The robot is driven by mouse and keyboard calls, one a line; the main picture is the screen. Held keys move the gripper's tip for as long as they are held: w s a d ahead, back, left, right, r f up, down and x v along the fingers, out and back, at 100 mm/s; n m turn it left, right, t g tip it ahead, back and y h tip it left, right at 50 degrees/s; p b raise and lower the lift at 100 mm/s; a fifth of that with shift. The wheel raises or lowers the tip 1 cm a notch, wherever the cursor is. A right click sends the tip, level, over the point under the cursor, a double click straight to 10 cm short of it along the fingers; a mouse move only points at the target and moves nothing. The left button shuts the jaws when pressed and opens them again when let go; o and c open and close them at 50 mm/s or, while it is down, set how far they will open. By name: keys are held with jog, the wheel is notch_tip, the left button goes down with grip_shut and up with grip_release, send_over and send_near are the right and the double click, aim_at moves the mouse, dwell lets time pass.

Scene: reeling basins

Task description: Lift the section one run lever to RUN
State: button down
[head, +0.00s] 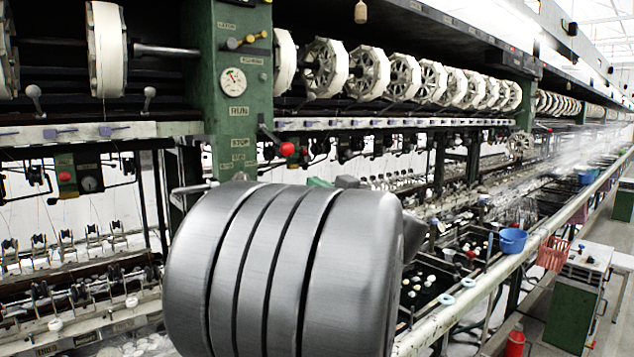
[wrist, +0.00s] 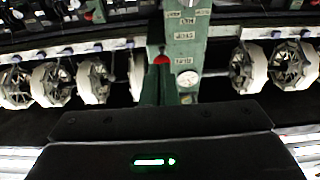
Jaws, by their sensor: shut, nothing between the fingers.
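The section one run lever has a red ball knob (head: 287,149) on a short arm at the right side of the green post (head: 240,60). The arm slants down from the post, and the knob is about level with the STOP label (head: 240,143), below the RUN label (head: 238,112). In the wrist view the scene is inverted; the red knob (wrist: 161,58) shows beside the labelled post. My gripper (wrist: 159,72) appears shut and empty, its tips close to the knob in the picture; contact cannot be told. In the head view my grey arm hides most of it.
A round gauge (head: 233,81) sits above the RUN label. White reels (head: 365,75) line the machine on both sides of the post.

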aim_at(291, 147)
jog(key=p+x, duration=0.1)
jog(key=x, duration=1)
jog(key=shift+w+a, duration=0.2)
jog(key=shift+r, duration=0.1)
jog(key=shift+r+p, duration=0.45)
jog(key=shift+p, duration=0.45)
jog(key=shift+r, duration=0.1)
jog(key=shift+s+r+p, duration=0.1)
jog(key=shift+r+p, duration=0.15)
jog(key=shift+p, duration=0.1)
jog(key=shift+s+d+r+p, duration=0.15)
jog(key=shift+r+p, duration=0.6)
jog(key=shift+p, duration=0.1)
jog(key=shift+s+d+r+p, duration=0.15)
jog(key=shift+r+p, duration=0.6)
jog(key=shift+p, duration=0.1)
